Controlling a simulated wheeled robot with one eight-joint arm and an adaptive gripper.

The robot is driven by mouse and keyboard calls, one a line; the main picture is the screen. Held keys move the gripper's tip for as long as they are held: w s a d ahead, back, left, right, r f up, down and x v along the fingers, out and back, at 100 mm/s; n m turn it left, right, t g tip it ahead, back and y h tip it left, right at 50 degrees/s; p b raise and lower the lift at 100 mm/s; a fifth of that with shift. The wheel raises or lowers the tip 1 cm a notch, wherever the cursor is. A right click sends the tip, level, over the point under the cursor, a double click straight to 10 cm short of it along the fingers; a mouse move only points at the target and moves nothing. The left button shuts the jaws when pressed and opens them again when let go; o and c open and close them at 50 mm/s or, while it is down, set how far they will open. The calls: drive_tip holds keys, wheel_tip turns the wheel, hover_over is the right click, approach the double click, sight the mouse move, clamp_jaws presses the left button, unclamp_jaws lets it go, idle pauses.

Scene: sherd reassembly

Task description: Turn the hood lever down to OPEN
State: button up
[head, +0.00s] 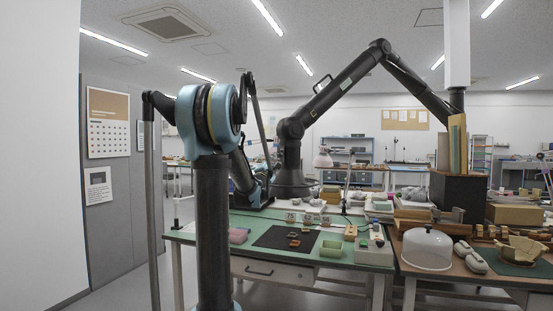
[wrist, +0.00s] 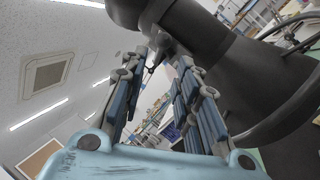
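The black extraction hood (head: 291,183) hangs at the lower end of a jointed duct arm (head: 338,88) above the green bench. In the wrist view the dark hood and duct (wrist: 225,60) fill the upper right, close beyond my fingers. My gripper (wrist: 163,60) points at it, with its two blue-grey fingers apart. A small thin dark piece (wrist: 152,68) shows between the fingertips; it may be the lever, but its setting cannot be read. In the head view my gripper (head: 266,178) is just left of the hood, partly hidden by my arm.
The green bench (head: 345,262) carries a black mat (head: 285,238), small sherds, number cards and a pale green tray (head: 331,248). A curved dark bar (wrist: 290,112) lies right of my fingers in the wrist view.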

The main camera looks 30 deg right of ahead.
drive_tip(key=x, duration=0.9)
clamp_jaws()
